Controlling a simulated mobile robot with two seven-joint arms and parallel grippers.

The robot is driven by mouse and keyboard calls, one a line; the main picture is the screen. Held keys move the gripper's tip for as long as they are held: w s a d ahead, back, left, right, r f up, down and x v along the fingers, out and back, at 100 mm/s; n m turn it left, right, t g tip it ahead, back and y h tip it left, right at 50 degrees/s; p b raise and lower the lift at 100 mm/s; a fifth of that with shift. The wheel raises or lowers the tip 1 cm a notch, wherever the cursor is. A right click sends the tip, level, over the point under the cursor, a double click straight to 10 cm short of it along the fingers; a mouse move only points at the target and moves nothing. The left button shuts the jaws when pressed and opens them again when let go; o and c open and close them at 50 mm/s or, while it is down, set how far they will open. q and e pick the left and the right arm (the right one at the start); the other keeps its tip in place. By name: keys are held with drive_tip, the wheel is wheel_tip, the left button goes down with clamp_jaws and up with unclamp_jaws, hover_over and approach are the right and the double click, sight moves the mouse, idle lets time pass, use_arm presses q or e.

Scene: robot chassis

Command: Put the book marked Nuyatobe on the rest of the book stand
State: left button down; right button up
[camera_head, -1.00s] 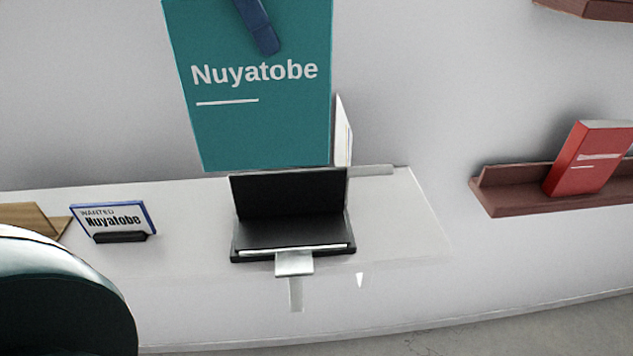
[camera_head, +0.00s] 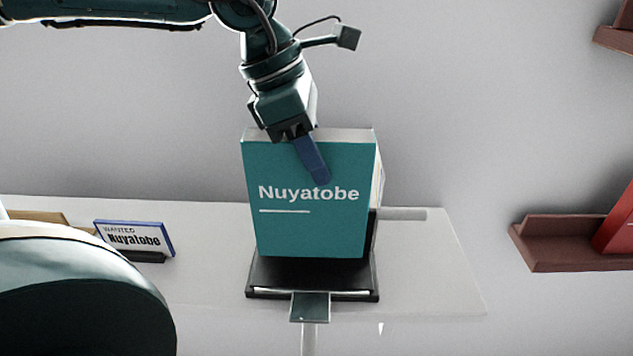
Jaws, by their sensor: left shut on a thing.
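The teal book marked Nuyatobe (camera_head: 300,230) is upright in the middle of the view, its cover facing me. My left gripper (camera_head: 312,162) comes down from above and is shut on the book's top edge, one blue finger lying over the front cover. The black book stand (camera_head: 312,278) is on the white table, directly below and behind the book. The book hides most of the stand's back. Its lower edge is over the stand's rest; I cannot tell whether it touches. My right gripper is not in view.
A small sign reading "WANTED Nuyatobe" (camera_head: 134,237) stands on the white table (camera_head: 440,270) at left. A brown wall shelf (camera_head: 565,245) at right holds a red book (camera_head: 617,225). The table right of the stand is clear.

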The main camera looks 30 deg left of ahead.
use_arm(q)
drive_tip(key=shift+f, duration=2.4)
drive_tip(key=shift+f, duration=0.15)
drive_tip(key=c, duration=0.9)
unclamp_jaws()
drive_tip(key=v, duration=1.1)
drive_tip(key=shift+d, duration=0.2)
drive_tip(key=shift+s+a+r, duration=0.15)
drive_tip(key=shift+a+r, duration=0.1)
drive_tip(key=shift+r, duration=0.45)
